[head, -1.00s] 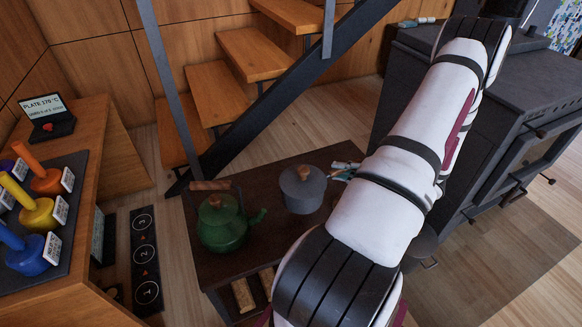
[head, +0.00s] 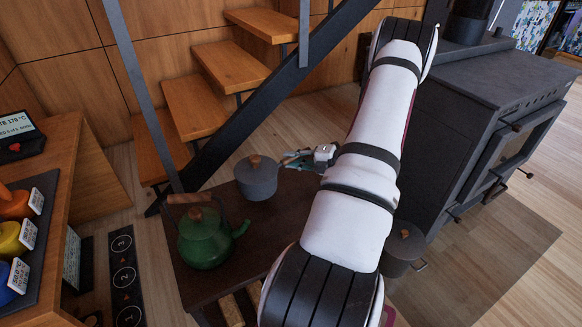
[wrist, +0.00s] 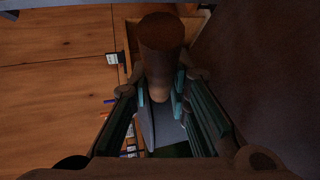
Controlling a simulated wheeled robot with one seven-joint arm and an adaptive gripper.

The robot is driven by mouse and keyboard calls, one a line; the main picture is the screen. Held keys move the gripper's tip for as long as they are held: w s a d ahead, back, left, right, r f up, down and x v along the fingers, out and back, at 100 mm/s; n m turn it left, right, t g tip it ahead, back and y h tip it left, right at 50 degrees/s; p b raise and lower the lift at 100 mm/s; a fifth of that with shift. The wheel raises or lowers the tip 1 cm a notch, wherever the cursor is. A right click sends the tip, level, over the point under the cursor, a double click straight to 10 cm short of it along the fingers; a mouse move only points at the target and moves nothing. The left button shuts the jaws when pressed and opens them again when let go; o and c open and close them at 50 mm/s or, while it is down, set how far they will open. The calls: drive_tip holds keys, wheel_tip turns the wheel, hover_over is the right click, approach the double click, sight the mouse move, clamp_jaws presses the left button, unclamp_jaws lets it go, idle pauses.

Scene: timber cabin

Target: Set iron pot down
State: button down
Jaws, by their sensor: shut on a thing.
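The iron pot (head: 256,180) is a grey, lidded pot with a wooden knob. In the head view it is upright over the back part of the dark low table (head: 262,225), behind and right of the green kettle (head: 204,240). I cannot tell whether its base touches the tabletop. My gripper (head: 293,160) is at its right side, shut on its handle. In the wrist view, a brown handle (wrist: 160,45) lies between the fingers (wrist: 160,100), with part of the grey pot (wrist: 165,130) beyond. My arm hides the table's right part.
A second grey pot (head: 403,255) with a wooden knob stands right of my arm, partly hidden. A black stove (head: 470,100) is at the right. Wooden stairs (head: 205,105) with a dark metal beam rise behind the table. A wooden counter (head: 75,170) is at the left.

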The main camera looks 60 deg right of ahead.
drive_tip(key=shift+w+d+f+b, duration=0.15)
drive_tip(key=shift+f+b, duration=0.1)
drive_tip(key=shift+f, duration=0.3)
drive_tip(key=shift+w+a+f+b, duration=0.1)
drive_tip(key=shift+w+f+b, duration=0.15)
drive_tip(key=shift+f, duration=0.35)
drive_tip(key=shift+w+d+f+b, duration=0.1)
drive_tip(key=shift+f+b, duration=0.15)
drive_tip(key=shift+f, duration=0.45)
drive_tip(key=c, duration=1.5)
unclamp_jaws()
